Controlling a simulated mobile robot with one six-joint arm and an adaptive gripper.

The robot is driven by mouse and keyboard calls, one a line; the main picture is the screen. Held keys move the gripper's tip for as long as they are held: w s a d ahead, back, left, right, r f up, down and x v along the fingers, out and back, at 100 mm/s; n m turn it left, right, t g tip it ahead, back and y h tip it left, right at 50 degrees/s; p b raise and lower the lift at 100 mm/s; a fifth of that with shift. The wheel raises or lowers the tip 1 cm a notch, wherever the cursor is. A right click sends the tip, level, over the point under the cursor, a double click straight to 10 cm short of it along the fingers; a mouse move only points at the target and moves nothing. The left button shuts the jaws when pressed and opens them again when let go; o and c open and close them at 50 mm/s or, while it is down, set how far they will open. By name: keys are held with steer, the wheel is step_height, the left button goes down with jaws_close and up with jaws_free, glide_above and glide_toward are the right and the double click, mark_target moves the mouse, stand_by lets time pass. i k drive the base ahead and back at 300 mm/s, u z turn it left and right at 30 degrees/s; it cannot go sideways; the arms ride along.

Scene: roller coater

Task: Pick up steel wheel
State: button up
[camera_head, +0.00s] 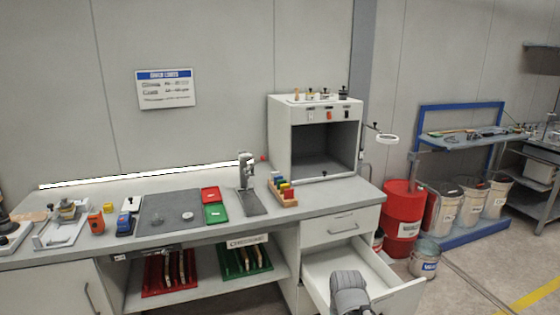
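A small, light metallic round piece (187,215), which looks like the steel wheel, lies on the dark grey mat (165,203) on the workbench. It is too small for me to tell its details. Another small round shape (157,222) lies on the mat to its left. A grey rounded part at the bottom, in front of the open drawer, looks like part of my arm. It is well to the right of the mat and lower in the picture. No gripper fingers show.
Red (211,194) and green (216,213) trays lie right of the mat, beside a grey upright device (246,172). A blue tool (125,224) and an orange tool (96,222) stand left. The drawer (405,295) is pulled out. A white cabinet (280,140) stands behind.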

mark_target(187, 216)
steer(key=u, duration=1.3)
steer(key=i, duration=0.8)
steer(key=u, duration=0.55)
